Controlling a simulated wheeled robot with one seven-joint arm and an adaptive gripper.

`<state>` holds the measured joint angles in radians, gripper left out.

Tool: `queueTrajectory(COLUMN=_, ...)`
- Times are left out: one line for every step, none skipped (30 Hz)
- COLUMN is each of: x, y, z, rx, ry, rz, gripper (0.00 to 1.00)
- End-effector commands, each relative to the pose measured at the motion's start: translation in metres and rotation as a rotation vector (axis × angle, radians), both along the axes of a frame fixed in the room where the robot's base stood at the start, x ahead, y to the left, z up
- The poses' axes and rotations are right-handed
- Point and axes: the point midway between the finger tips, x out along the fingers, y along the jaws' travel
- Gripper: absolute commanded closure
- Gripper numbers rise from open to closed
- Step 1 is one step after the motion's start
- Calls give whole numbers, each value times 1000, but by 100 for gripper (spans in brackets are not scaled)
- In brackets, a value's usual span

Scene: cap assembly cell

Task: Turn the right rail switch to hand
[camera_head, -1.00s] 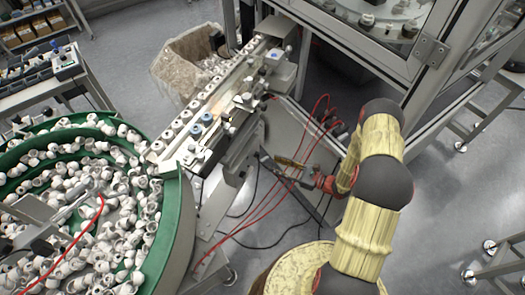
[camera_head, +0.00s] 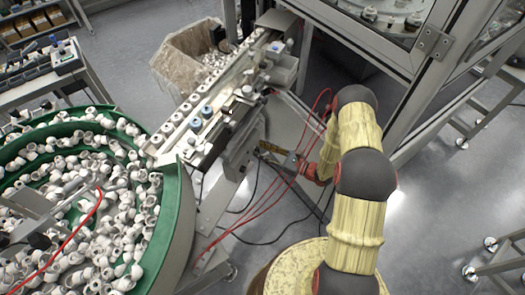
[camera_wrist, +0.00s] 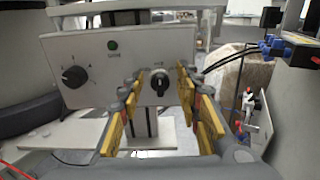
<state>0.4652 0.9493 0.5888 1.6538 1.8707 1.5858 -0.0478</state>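A grey control panel (camera_wrist: 100,52) fills the upper middle of the wrist view. A black rotary switch (camera_wrist: 160,82) sits on its right half, with its handle near upright; the small label above it is too small to read. My gripper (camera_wrist: 161,96) is open, with one yellow finger pair left of the switch and one right of it. The fingers look apart from the handle; how deep they reach is hard to tell. In the head view my gripper (camera_head: 274,150) points in under the side of the feed rail (camera_head: 213,100), where the panel face is hidden.
Red hoses (camera_head: 268,215) loop close by my gripper. A green bowl feeder (camera_head: 178,215) full of white caps stands left, a machine frame (camera_head: 420,75) right.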

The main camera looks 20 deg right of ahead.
Motion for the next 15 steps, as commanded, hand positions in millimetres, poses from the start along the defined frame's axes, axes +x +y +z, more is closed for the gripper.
queueTrajectory(x=0, y=0, z=0, rx=0, ry=0, rz=0, gripper=66)
queueTrajectory(x=0, y=0, z=0, rx=0, ry=0, rz=0, gripper=67)
queueTrajectory(x=0, y=0, z=0, rx=0, ry=0, rz=0, gripper=69)
queueTrajectory(x=0, y=0, z=0, rx=0, ry=0, rz=0, gripper=71)
queueTrajectory(x=0, y=0, z=0, rx=0, ry=0, rz=0, gripper=73)
queueTrajectory(x=0, y=0, z=0, rx=0, ry=0, rz=0, gripper=75)
queueTrajectory(x=0, y=0, z=0, rx=0, ry=0, rz=0, gripper=77)
queueTrajectory(x=0, y=0, z=0, rx=0, ry=0, rz=0, gripper=78)
queueTrajectory(x=0, y=0, z=0, rx=0, ry=0, rz=0, gripper=81)
queueTrajectory(x=0, y=0, z=0, rx=0, ry=0, rz=0, gripper=82)
queueTrajectory(x=0, y=0, z=0, rx=0, ry=0, rz=0, gripper=84)
queueTrajectory(x=0, y=0, z=0, rx=0, ry=0, rz=0, gripper=86)
queueTrajectory(x=0, y=0, z=0, rx=0, ry=0, rz=0, gripper=88)
queueTrajectory(x=0, y=0, z=0, rx=0, ry=0, rz=0, gripper=90)
queueTrajectory(x=0, y=0, z=0, rx=0, ry=0, rz=0, gripper=92)
